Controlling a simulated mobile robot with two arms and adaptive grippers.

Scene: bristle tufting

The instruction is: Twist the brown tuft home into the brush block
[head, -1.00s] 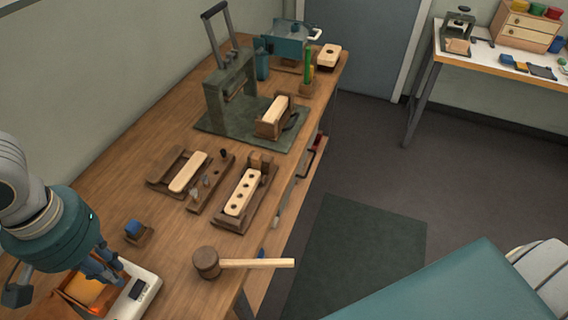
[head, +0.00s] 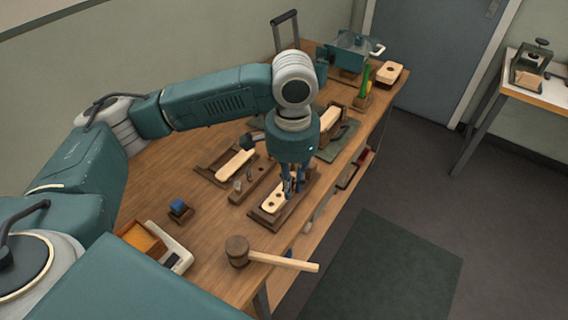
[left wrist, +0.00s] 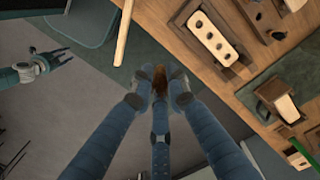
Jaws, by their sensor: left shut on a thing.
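My left gripper (head: 288,190) is shut on the brown tuft (left wrist: 160,80), which shows between its fingertips in the left wrist view. In the head view the tuft is too small to make out. The pale brush block (left wrist: 212,40) with several dark holes lies in a brown wooden holder (left wrist: 190,17). The block also shows in the head view (head: 270,202), partly hidden behind my left fingers. The tuft appears apart from the block and above it. My right gripper (left wrist: 62,57) shows small at the left of the left wrist view, its fingers apart and empty.
A mallet (head: 238,250) lies at the bench's front edge. Another pale block (head: 236,163) sits behind the holder.

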